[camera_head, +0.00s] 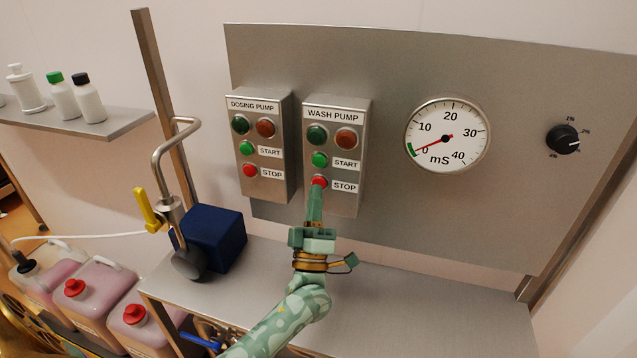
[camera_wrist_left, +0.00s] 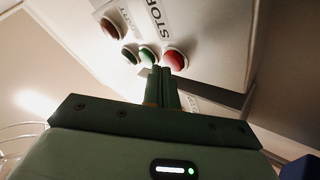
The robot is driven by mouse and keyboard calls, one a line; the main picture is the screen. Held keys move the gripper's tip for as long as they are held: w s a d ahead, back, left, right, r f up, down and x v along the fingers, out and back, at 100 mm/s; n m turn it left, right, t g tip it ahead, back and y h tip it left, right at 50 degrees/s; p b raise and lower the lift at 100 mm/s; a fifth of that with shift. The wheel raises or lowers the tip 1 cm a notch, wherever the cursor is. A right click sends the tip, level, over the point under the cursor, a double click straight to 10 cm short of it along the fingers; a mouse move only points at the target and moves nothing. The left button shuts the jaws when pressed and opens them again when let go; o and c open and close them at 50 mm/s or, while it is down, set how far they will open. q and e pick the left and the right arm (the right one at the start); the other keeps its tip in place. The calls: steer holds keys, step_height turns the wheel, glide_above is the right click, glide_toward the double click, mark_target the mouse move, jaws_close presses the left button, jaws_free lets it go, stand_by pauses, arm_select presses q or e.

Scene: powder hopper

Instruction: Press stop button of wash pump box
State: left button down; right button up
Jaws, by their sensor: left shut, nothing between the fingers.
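The wash pump box (camera_head: 336,150) is a grey metal box on the steel panel, labelled WASH PUMP. In the left wrist view the shut fingers (camera_wrist_left: 162,75) point up beside the red button (camera_wrist_left: 175,59). I cannot tell whether they touch it. My right gripper is not in view.
The dosing pump box (camera_head: 262,145) with similar buttons is just left. A gauge (camera_head: 446,135) and a black knob (camera_head: 562,138) are on the panel's right. A dark blue block (camera_head: 213,241) and a bent pipe with a yellow lever (camera_head: 147,208) stand left on the steel bench (camera_head: 420,300).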

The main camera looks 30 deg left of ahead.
arm_select(q)
steer(key=shift+s, duration=0.4)
steer(key=s+p, duration=0.1)
steer(key=s, duration=0.1)
steer(key=s+d+p, duration=0.1)
steer(key=s, duration=0.1)
steer(key=shift+s+d, duration=0.15)
steer(key=shift+s, duration=0.25)
stand_by(0.6)
